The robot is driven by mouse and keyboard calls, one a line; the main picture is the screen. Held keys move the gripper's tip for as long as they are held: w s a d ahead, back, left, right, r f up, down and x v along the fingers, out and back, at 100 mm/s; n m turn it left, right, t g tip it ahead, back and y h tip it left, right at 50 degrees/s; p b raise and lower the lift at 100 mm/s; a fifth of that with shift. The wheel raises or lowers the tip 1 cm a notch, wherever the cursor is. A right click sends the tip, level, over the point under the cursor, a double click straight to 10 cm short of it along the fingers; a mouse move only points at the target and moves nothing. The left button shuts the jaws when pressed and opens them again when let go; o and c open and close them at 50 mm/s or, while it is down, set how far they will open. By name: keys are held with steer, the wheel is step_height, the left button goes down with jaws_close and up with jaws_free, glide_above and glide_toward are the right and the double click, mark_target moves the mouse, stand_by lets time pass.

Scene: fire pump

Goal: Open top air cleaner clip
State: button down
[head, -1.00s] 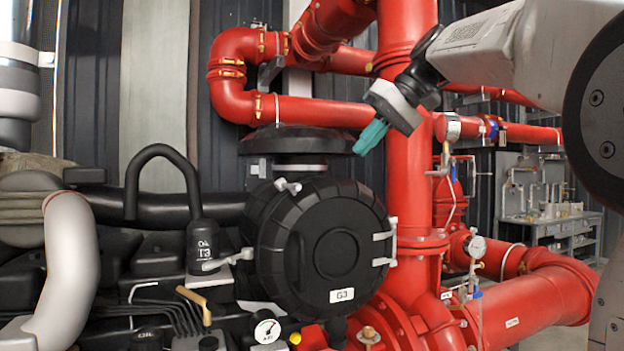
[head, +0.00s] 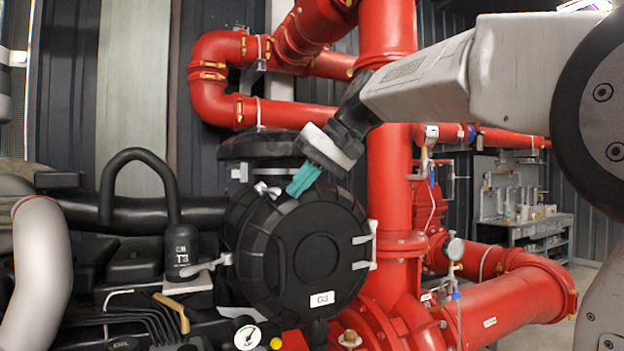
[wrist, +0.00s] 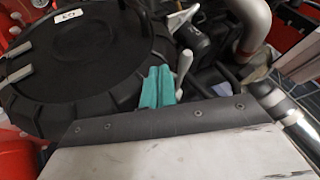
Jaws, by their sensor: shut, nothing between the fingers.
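The air cleaner (head: 290,245) is a large black round housing labelled G3, in the middle of the head view. Its top clip (head: 266,190) is a small pale lever at the upper left of the rim. My gripper (head: 297,187) has teal fingers, shut and empty, pointing down and left just to the right of the clip; I cannot tell whether they touch it. In the wrist view the shut fingers (wrist: 157,76) lie by the housing's edge (wrist: 110,85), with a pale lever (wrist: 184,66), apparently the top clip, close to their right.
Other pale clips sit on the housing's left (head: 205,265) and right (head: 364,252). A thick red vertical pipe (head: 390,190) stands behind my wrist. A black cap (head: 258,145) rises behind the housing. A black hooked hose (head: 140,155) stands at left.

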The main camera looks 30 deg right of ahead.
steer(key=shift+a, duration=0.5)
steer(key=shift+a+r+m, duration=0.15)
steer(key=shift+r+m, duration=0.15)
steer(key=shift+r, duration=0.05)
